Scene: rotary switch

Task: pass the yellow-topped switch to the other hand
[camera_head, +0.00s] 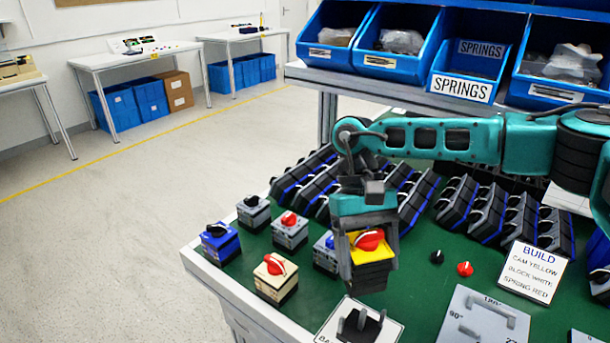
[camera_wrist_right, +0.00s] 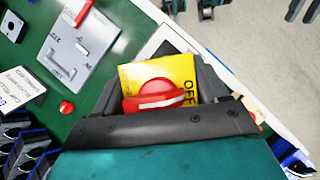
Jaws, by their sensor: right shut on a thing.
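The yellow-topped switch (camera_head: 372,254) has a red knob and a dark body, and is held above the front of the green bench. My right gripper (camera_head: 368,268) reaches in from the right and is shut on it, one finger on each side. In the right wrist view the yellow top (camera_wrist_right: 178,70) with its red knob and the word OFF sits between the fingers of the right gripper (camera_wrist_right: 163,82). My left gripper does not show in the head view. Small teal and dark parts at the wrist view's top edge are too cut off to tell.
Several switches, including a cream one (camera_head: 276,280) and a blue one (camera_head: 220,243), stand left on the bench. A dark upright fixture (camera_head: 360,326) is below the held switch. A grey angle plate (camera_head: 482,318) and a BUILD card (camera_head: 533,272) lie right.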

